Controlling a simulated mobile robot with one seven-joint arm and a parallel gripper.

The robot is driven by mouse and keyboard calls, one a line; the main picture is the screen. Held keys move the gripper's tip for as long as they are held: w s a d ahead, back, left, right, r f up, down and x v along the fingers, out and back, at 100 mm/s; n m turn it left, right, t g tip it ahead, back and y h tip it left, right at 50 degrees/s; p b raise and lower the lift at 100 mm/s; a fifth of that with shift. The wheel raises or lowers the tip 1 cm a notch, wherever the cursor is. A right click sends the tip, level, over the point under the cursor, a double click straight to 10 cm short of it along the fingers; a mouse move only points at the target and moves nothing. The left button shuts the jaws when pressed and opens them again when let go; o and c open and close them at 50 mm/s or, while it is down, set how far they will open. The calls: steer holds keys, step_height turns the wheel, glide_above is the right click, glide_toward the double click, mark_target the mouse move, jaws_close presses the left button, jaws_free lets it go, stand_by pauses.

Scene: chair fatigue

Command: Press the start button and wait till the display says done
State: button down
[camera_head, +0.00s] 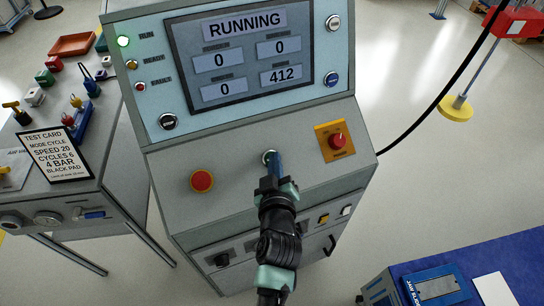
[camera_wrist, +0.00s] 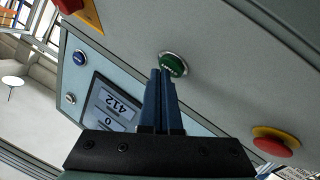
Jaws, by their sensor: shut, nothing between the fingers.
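The display (camera_head: 240,57) on the sloped console reads RUNNING, with three fields at 0 and one at 412. The green lamp (camera_head: 123,41) beside RUN is lit. The green start button (camera_wrist: 172,64) sits in a metal ring on the console's lower panel. In the head view its ring (camera_head: 268,155) is mostly hidden behind my fingers. My gripper (camera_head: 273,160) is shut and empty, its blue fingertips (camera_wrist: 163,73) at the button's edge. I cannot tell whether they touch it. The display also shows partly in the wrist view (camera_wrist: 112,108), reading 412.
A red round button (camera_head: 201,181) is left of my gripper, and a red knob on a yellow plate (camera_head: 336,141) is to the right. A side table (camera_head: 80,195) holds a test card (camera_head: 56,155) and small parts. A blue-topped bench (camera_head: 500,262) stands at lower right.

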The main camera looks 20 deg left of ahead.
steer(key=shift+s+d+r, duration=0.2)
steer(key=shift+r, duration=0.3)
steer(key=shift+s+d+r+p, duration=0.35)
steer(key=shift+r+p, duration=0.15)
steer(key=shift+r, duration=0.2)
steer(key=shift+s+d+r+p, duration=0.3)
steer(key=shift+r+p, duration=0.2)
steer(key=shift+r, duration=0.2)
steer(key=shift+s+d+r+p, duration=0.35)
steer(key=shift+r+p, duration=0.15)
steer(key=shift+r, duration=0.2)
